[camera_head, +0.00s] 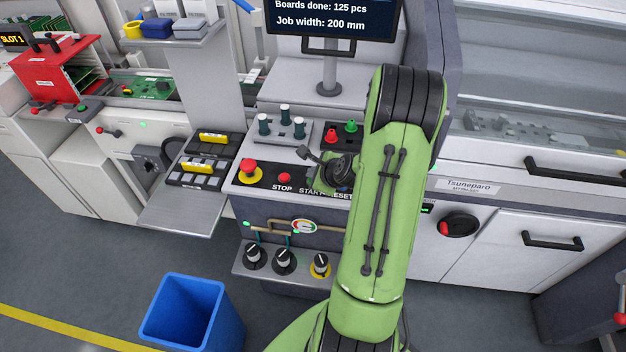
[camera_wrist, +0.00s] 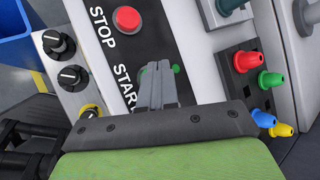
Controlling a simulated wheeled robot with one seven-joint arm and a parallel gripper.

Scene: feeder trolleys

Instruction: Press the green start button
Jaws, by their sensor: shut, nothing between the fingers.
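The green start button (camera_wrist: 176,70) shows in the wrist view as green slivers beside my gripper's fingertips, which cover its middle. The START label (camera_wrist: 124,88) is printed beside it. My gripper (camera_wrist: 160,70) is shut and empty, with its fingertips in front of the button; I cannot tell whether they touch it. In the head view my wrist hides the button and the fingertips, and only part of the START label shows. The red STOP button (camera_wrist: 127,20) lies to the left of the fingers in the wrist view, and also shows in the head view (camera_head: 284,178).
A red emergency stop (camera_head: 250,168) on a yellow base sits at the panel's left end. Black knobs (camera_head: 284,260) stand on a lower ledge. Coloured plugs (camera_wrist: 246,62) stand beside the button panel. A blue bin (camera_head: 180,312) is on the floor.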

